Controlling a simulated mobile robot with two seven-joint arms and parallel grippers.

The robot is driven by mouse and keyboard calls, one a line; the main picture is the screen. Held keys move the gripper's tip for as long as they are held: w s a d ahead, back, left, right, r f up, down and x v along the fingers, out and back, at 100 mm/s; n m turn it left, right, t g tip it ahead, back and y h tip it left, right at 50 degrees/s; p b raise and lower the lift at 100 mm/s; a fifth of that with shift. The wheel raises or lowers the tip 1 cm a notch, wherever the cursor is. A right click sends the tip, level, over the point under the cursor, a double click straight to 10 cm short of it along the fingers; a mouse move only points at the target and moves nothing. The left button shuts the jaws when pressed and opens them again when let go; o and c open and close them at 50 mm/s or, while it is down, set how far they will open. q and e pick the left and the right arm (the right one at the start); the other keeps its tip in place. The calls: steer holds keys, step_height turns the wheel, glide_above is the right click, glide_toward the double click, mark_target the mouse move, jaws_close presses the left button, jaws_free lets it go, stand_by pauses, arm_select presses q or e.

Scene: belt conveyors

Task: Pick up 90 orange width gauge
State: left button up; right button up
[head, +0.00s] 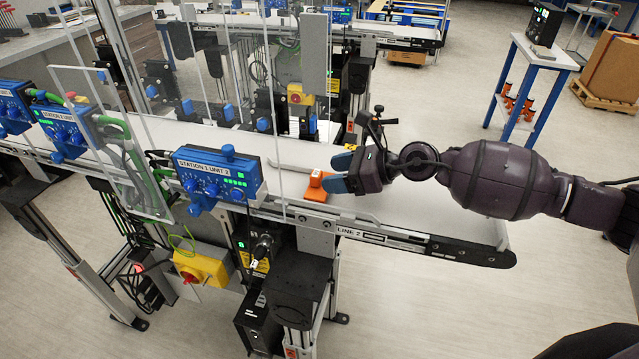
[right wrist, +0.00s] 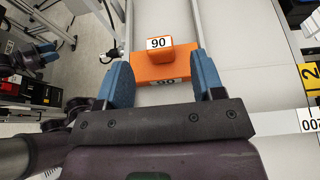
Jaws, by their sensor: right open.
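The orange width gauge (head: 315,188) lies on the white belt of the line 2 conveyor, near its front rail. In the right wrist view the gauge (right wrist: 150,66) shows a white label reading 90 on its raised block. My right gripper (head: 341,172) is just to the right of the gauge, with its blue fingers apart. In the right wrist view the open fingers (right wrist: 163,75) stand at the near left and right ends of the gauge. The gripper holds nothing. Whether the fingers touch the gauge I cannot tell. My left gripper is not in view.
A blue control box (head: 216,177) labelled station 1 unit 2 stands left of the gauge. Clear upright panels (head: 297,90) rise close by. The belt's right end (head: 480,228) is bare. A blue-legged stand (head: 535,75) is at the back right.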

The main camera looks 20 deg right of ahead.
steer(key=shift+x, duration=1.25)
steer(key=shift+c, duration=0.4)
